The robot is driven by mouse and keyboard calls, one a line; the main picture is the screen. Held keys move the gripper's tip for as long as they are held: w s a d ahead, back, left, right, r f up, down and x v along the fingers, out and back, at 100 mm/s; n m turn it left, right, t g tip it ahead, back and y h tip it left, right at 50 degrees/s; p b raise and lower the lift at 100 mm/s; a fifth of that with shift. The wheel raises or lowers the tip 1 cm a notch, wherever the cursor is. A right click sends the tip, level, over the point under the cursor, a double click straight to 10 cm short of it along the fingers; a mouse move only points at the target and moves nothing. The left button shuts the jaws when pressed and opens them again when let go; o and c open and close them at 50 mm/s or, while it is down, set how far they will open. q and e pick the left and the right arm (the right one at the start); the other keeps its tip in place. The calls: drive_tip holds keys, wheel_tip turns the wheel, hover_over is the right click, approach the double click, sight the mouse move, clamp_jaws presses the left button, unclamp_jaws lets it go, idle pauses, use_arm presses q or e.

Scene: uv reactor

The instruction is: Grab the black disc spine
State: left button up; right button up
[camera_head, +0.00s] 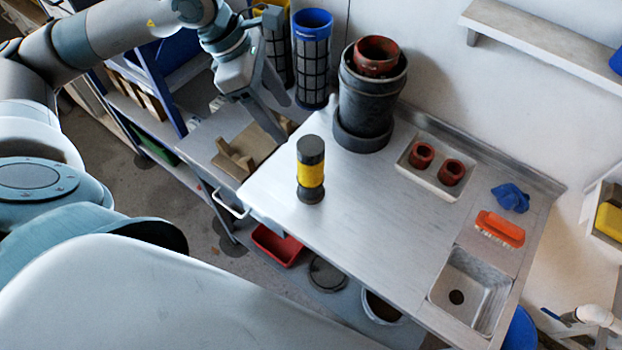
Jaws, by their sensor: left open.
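I cannot tell for certain which thing is the black disc spine. A black lattice cylinder with a blue rim (312,70) stands upright at the back, left of the black pot. A similar black lattice cylinder with a yellow rim (277,55) stands left of it, partly hidden by my arm. A short black cylinder with a yellow band (310,172) stands upright near the left end of the steel bench. My left gripper (283,118) is open and empty, its fingers pointing down, left of the blue-rimmed cylinder. My right gripper is out of view.
The steel bench (375,215) has a clear middle. A black pot (367,100) with a red ring stands at the back. A tray (410,178) with two red cups, blue cloth (511,197), orange brush (500,228) and sink (470,290) lie right. A wooden block (233,158) lies left.

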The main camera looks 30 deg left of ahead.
sight(304, 146)
use_arm(q)
drive_tip(key=shift+f, duration=0.1)
drive_tip(key=p+x, duration=0.4)
drive_tip(key=x, duration=0.7)
drive_tip(key=shift+w+d+f+p, duration=0.1)
drive_tip(key=shift+d+p, duration=0.1)
drive_tip(key=shift+p, duration=0.1)
drive_tip(key=shift+w+d+f, duration=0.1)
drive_tip(key=shift+f, duration=0.25)
